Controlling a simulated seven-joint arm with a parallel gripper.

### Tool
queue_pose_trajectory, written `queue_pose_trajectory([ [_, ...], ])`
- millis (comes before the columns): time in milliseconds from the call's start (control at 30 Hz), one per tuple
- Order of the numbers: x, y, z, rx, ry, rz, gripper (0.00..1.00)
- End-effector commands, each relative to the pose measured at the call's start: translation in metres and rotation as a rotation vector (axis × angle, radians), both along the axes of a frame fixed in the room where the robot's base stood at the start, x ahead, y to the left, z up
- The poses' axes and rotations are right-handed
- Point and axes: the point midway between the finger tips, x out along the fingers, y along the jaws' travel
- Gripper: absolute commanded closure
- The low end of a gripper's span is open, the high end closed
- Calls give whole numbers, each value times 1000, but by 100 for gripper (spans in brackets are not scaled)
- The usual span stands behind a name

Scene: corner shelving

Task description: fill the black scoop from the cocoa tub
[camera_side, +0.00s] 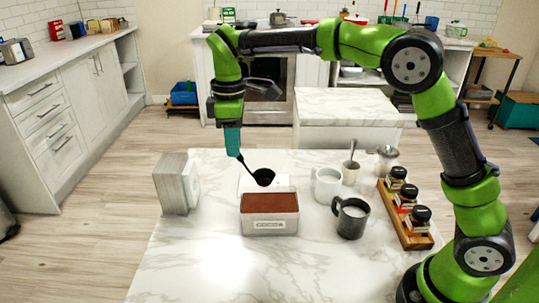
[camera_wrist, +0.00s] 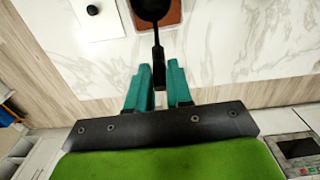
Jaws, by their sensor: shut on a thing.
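The black scoop (camera_side: 264,177) hangs from my gripper (camera_side: 233,152), which is shut on its handle. The scoop's bowl is just behind and above the far rim of the cocoa tub. In the wrist view the scoop (camera_wrist: 157,32) runs up from between the teal fingers (camera_wrist: 159,88), and its bowl is cut by the top edge. The cocoa tub (camera_side: 269,227) is a pale box with a label, showing brown cocoa at its top. In the wrist view part of the brown cocoa (camera_wrist: 174,12) shows beside the bowl. I cannot tell whether the bowl holds any cocoa.
A white mug (camera_side: 327,187) and a dark mug (camera_side: 351,222) stand right of the tub. A wooden rack (camera_side: 407,228) of jars is farther right. A grey and white upright block (camera_side: 173,184) stands at left. The marble table's front left (camera_side: 195,265) is clear.

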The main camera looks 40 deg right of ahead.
Motion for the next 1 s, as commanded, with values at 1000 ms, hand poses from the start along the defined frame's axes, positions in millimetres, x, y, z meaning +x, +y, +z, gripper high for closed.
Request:
queue_pose_trajectory([
  [1000,0,0,-48,-2,1,2,100],
])
